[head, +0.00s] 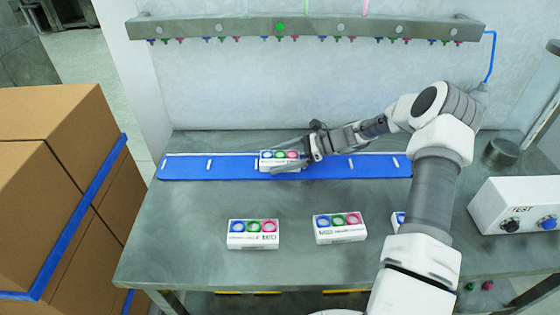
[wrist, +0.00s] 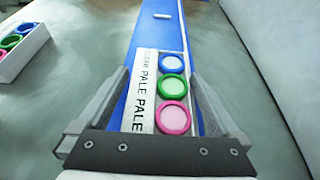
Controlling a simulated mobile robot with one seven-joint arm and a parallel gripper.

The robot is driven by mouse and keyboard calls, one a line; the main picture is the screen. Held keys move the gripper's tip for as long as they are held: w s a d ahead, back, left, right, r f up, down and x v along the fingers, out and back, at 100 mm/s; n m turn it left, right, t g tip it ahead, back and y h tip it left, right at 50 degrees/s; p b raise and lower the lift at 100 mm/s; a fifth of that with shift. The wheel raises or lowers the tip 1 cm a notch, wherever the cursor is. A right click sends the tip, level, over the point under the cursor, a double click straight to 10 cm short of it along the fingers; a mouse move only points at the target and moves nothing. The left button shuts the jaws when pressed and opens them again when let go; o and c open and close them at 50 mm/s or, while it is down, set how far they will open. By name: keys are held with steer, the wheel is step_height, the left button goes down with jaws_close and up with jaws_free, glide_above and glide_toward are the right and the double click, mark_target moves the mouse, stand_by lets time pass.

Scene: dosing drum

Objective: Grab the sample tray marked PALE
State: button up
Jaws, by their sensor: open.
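The sample tray marked PALE (wrist: 145,95) is a white block with a blue, a green and a pink ring in a row. In the head view the tray (head: 266,167) sits on the blue strip (head: 225,168) at the back of the bench. My gripper (wrist: 158,90) is open, with one finger on each long side of the tray. The wrist view shows the PALE lettering facing up beside the rings. In the head view my gripper (head: 290,160) reaches in from the right and partly covers the tray. Finger contact cannot be told.
Similar trays stand nearer the front, one at left (head: 253,240), one in the middle (head: 340,235), and one (head: 397,220) mostly behind my arm. A TEST box (head: 515,205) is at right. Cardboard boxes (head: 50,180) stand left. A grey rail (head: 300,28) with nozzles hangs above.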

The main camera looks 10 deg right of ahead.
steer(key=c, duration=1.2)
